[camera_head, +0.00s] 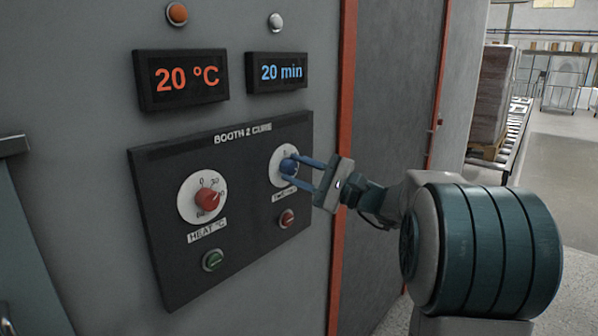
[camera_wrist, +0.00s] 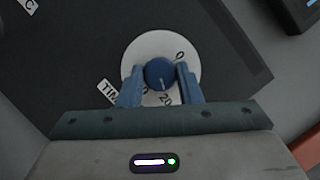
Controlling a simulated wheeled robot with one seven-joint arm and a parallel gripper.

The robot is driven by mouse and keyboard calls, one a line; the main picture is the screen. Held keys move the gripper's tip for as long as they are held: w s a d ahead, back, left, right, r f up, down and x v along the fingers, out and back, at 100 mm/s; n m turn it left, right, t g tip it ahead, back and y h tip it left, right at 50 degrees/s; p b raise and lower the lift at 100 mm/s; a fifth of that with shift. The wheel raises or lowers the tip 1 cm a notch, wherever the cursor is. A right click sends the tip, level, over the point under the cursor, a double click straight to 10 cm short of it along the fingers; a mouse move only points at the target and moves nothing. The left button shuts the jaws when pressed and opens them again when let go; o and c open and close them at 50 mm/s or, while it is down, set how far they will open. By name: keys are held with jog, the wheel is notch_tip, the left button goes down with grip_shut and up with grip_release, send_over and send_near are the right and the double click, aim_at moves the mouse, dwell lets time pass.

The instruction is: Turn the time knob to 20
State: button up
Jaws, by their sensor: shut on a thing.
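The blue time knob (camera_head: 288,167) sits on a white dial (camera_head: 281,180) at the right of the black panel, and it also shows in the wrist view (camera_wrist: 159,73). My gripper (camera_head: 300,170) reaches in from the right with its blue fingers on either side of the knob. In the wrist view my gripper (camera_wrist: 160,80) is shut on the knob. The knob's pale mark points toward the 20 on the dial. The fingers hide part of the dial's numbers. The display (camera_head: 277,72) above reads 20 min.
A red heat knob (camera_head: 208,199) on its own white dial is at the panel's left, under a display (camera_head: 181,78) reading 20 °C. A green button (camera_head: 213,260) and a red button (camera_head: 287,218) sit below the dials. An orange-red door frame (camera_head: 346,120) stands right of the panel.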

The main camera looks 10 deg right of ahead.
jog(key=shift+f+m, duration=0.1)
jog(key=shift+m, duration=0.7)
jog(key=o, duration=1)
jog(key=b+v, duration=0.1)
jog(key=v, duration=0.6)
jog(key=b+v, duration=0.1)
jog(key=v, duration=0.6)
jog(key=shift+a+f, duration=0.2)
